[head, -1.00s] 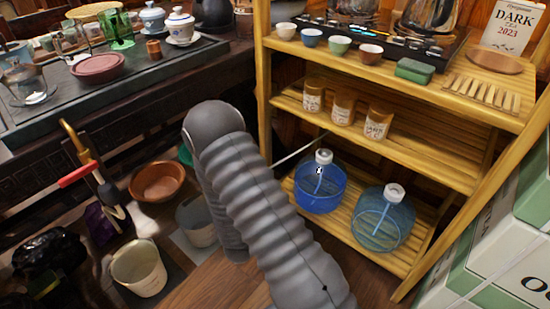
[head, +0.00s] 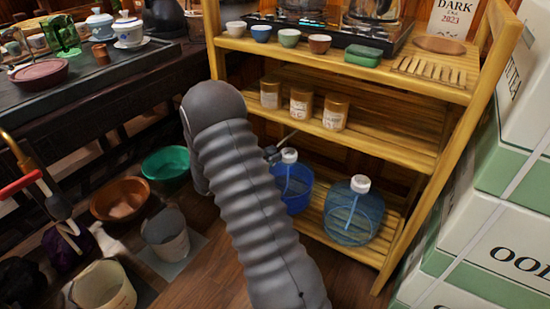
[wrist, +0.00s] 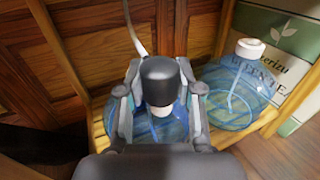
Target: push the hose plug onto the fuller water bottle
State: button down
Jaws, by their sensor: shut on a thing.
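Two clear blue water bottles stand on the bottom shelf. The left bottle (head: 291,190) is a deeper blue and partly behind my arm; the right bottle (head: 353,218) is paler, with a white cap-like top. I cannot tell their water levels clearly. In the wrist view, my gripper (wrist: 160,100) is shut on the black hose plug (wrist: 160,70), and a pale hose (wrist: 138,28) runs up behind it. The plug is over the left bottle (wrist: 150,128), whose white neck shows just below it. Contact between plug and neck is unclear. The right bottle (wrist: 232,95) is beside it, clear of the gripper.
A wooden shelf rack (head: 450,150) surrounds the bottles, with jars (head: 301,103) on the middle shelf and cups above. Stacked boxes (head: 490,240) stand at the right. A green basin (head: 166,162), a brown bowl (head: 120,198) and buckets (head: 166,234) are on the floor at the left.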

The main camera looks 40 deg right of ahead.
jog(key=shift+s+d+r+m+g, duration=0.1)
jog(key=shift+s+d+m+g, duration=0.05)
jog(key=shift+d+g, duration=0.2)
jog(key=shift+s+d+m+g, duration=0.15)
jog(key=shift+d+g, duration=0.1)
jog(key=shift+d, duration=0.15)
jog(key=shift+w+d, duration=0.1)
jog(key=shift+d, duration=0.1)
jog(key=shift+w+d+b, duration=0.1)
jog(key=shift+w+d, duration=0.45)
jog(key=shift+d, duration=0.7)
jog(key=shift+w+d+b, duration=0.15)
jog(key=shift+w+d, duration=0.35)
jog(key=shift+d, duration=0.8)
jog(key=shift+w+d+b, duration=0.1)
jog(key=shift+w+d, duration=0.45)
jog(key=shift+d, duration=0.7)
jog(key=shift+f+b, duration=0.55)
jog(key=shift+f, duration=0.35)
jog(key=shift+f+b, duration=0.35)
jog(key=shift+f, duration=0.35)
jog(key=c, duration=0.7)
grip_release()
